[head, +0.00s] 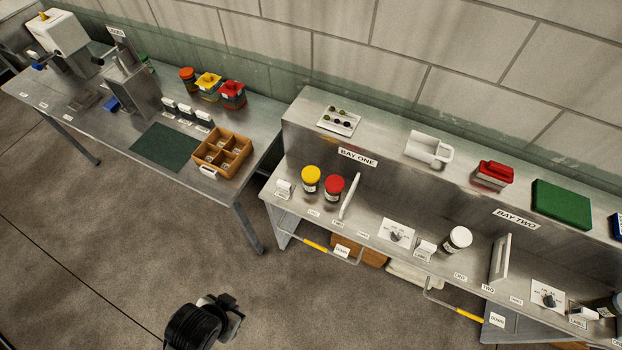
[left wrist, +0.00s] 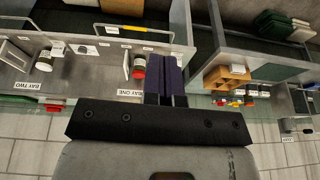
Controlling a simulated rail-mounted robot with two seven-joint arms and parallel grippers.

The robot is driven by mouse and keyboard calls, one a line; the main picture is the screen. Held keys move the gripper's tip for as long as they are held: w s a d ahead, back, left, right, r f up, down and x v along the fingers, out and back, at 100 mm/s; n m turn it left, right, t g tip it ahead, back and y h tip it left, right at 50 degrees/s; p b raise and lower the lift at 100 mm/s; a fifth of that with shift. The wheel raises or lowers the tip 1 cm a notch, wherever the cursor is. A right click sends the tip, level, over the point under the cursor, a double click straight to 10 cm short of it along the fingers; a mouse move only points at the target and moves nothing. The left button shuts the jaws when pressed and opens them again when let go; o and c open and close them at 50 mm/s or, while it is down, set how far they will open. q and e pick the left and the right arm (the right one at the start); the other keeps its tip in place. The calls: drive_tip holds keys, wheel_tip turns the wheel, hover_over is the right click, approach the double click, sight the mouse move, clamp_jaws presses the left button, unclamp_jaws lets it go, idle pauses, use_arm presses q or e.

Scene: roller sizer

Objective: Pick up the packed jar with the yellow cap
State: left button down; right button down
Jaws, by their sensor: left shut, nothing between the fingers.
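A jar with a yellow cap (head: 311,182) stands upright in bay one of the right bench. A jar with a red cap (head: 334,188) stands close to its right; the red cap also shows in the left wrist view (left wrist: 139,68). My left gripper (head: 226,310) is low in the head view, over the floor, well in front of and apart from the jars. In the left wrist view its dark fingers (left wrist: 166,72) are together with nothing between them. Part of the area near the jars is hidden by the fingers there. My right gripper is not in view.
A white upright divider (head: 350,196) stands right of the jars. A white-capped jar (head: 457,240) is farther right. A front rail with a yellow grip (head: 316,245) runs below the bay edge. The left bench holds a wooden divided tray (head: 222,154) and several containers. Floor between is clear.

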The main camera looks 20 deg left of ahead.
use_arm(q)
drive_tip(key=shift+d, duration=0.15)
drive_tip(key=c, duration=1.8)
unclamp_jaws()
drive_tip(key=o, duration=1)
drive_tip(key=shift+a, duration=0.2)
drive_tip(key=o, duration=0.8)
drive_tip(key=shift+d, duration=0.2)
drive_tip(key=shift+w, duration=0.1)
